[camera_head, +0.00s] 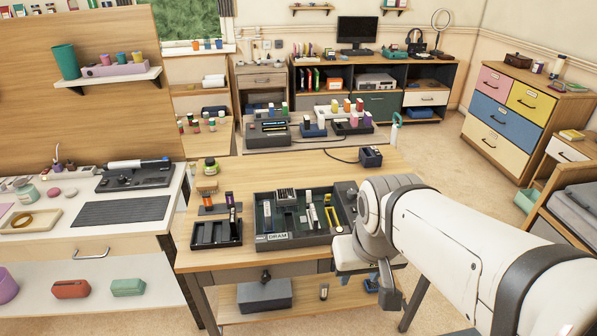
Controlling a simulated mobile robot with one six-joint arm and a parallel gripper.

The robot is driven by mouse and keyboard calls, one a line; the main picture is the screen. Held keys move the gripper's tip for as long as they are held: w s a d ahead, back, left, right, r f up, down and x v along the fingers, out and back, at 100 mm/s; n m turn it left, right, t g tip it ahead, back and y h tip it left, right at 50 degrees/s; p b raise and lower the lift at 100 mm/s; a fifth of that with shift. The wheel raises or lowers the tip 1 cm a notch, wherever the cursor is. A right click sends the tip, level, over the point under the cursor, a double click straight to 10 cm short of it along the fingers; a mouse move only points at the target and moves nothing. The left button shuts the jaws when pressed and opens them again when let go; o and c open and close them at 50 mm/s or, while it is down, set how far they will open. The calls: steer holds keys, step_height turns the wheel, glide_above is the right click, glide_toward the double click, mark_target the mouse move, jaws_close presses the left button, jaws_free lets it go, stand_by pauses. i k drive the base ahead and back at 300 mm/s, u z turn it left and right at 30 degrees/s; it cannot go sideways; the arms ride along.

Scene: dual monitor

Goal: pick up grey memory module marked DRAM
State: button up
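A dark grey tray (300,241) stands on the wooden table in front of me. A label reading DRAM (277,237) shows at its front left. Inside the tray are several small parts: a grey block (286,197) at the back, thin upright pieces, and a pale and yellow piece (331,216) at the right. They are too small to tell which one is a grey module marked DRAM. My gripper (390,292) hangs at the table's right front edge, right of the tray and apart from it. Its fingers are too unclear to tell open from shut.
A black tray (203,234) with a standing dark stick is left of the grey tray. A jar (211,166) stands behind it. A small dark device (370,157) with a cable sits at the back right. A grey box (264,296) is on the lower shelf.

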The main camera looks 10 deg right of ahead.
mark_target(315, 218)
steer(key=i, duration=0.9)
